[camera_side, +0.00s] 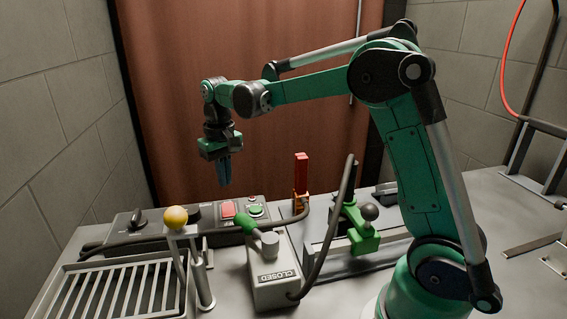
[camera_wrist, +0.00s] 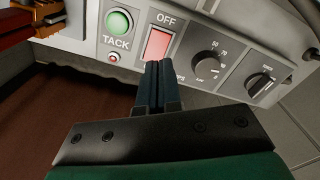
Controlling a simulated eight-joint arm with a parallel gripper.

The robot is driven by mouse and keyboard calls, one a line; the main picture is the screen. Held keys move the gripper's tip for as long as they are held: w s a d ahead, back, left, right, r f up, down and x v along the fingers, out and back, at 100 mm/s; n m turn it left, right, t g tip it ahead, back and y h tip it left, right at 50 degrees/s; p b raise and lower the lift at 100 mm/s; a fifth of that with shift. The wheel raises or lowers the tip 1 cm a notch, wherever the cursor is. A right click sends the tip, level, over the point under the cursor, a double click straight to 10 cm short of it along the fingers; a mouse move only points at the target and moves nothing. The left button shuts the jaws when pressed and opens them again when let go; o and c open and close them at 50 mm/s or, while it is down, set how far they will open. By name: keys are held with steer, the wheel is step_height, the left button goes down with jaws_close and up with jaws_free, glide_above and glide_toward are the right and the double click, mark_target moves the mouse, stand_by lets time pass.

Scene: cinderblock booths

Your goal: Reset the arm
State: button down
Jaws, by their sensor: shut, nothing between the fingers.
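My gripper (camera_side: 224,172) is shut and empty. In the side view it points down and hangs in the air above and behind the control box (camera_side: 137,237). In the wrist view the two dark fingers (camera_wrist: 160,72) are together, with their tips over the lower part of the red OFF switch (camera_wrist: 157,45); I cannot tell the gap from this view. My green arm is bent, with the forearm reaching left from the raised elbow.
A green TACK button (camera_wrist: 118,22) and dials (camera_wrist: 207,67) sit beside the switch. A yellow-knobbed post (camera_side: 176,217), a slatted tray (camera_side: 112,290), a lever box marked CLOSED (camera_side: 270,285), a red-orange upright piece (camera_side: 301,172) and a green clamp (camera_side: 362,238) stand on the table. Brown curtain (camera_side: 180,100) behind.

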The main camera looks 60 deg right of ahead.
steer(key=s+a+r+t, duration=0.1)
steer(key=s, duration=0.1)
steer(key=s+a+r+n+t, duration=0.1)
steer(key=s, duration=0.1)
steer(key=s+a+r+t, duration=0.1)
steer(key=s+a, duration=0.1)
steer(key=shift+r, duration=0.25)
steer(key=shift+s+a+f+n+t, duration=0.4)
steer(key=shift+s+a+t, duration=0.25)
steer(key=shift+s, duration=0.5)
steer(key=shift+s+a+f+n+t, duration=0.25)
steer(key=shift+s+a+f+t, duration=0.15)
steer(key=shift+s+t, duration=0.55)
steer(key=shift+s+a+f+n+t, duration=0.35)
steer(key=shift+s+a+t, duration=0.2)
steer(key=shift+s, duration=0.75)
